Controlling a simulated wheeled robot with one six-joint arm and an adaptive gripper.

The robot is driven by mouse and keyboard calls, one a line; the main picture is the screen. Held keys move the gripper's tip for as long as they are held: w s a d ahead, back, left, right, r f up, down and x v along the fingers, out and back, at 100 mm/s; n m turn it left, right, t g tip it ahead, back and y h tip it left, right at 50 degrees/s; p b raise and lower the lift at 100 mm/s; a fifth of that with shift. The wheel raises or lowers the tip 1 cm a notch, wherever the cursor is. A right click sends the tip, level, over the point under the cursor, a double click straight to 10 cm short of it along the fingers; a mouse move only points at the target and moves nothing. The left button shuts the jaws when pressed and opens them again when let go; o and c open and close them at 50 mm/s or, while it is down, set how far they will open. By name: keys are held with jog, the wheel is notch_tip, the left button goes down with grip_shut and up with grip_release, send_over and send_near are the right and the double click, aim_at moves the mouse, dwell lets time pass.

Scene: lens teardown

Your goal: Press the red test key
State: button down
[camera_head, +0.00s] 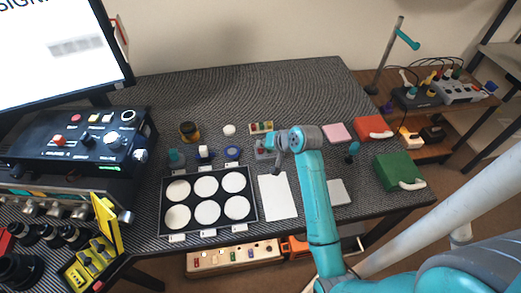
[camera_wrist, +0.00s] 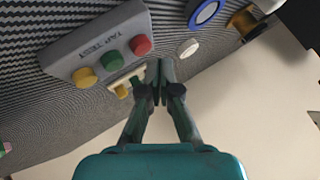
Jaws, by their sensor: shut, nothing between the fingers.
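A grey box with a printed label (camera_wrist: 100,45) carries a yellow, a green and a red key in a row. The red key (camera_wrist: 140,45) is at the end nearest my gripper (camera_wrist: 158,80) in the wrist view. My gripper is shut and empty, its fingertips just beside and below the red key in the picture, with a visible gap. In the head view the grey box (camera_head: 263,154) is small and partly hidden by my gripper. I cannot tell how high the fingertips are above the key.
A cream block with coloured parts (camera_head: 261,127) lies behind the box. A blue ring (camera_head: 232,153) and a white disc (camera_head: 229,130) are nearby. A tray of white discs (camera_head: 164,225) is at left, a white sheet (camera_head: 278,197) in front. A pink block (camera_head: 337,133) is at right.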

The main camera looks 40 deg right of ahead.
aim_at(262, 151)
jog(key=shift+f, duration=0.1)
jog(key=shift+f, duration=0.35)
jog(key=shift+f, duration=0.4)
dwell(0.8)
jog(key=shift+r, duration=0.85)
jog(key=shift+r, duration=2.5)
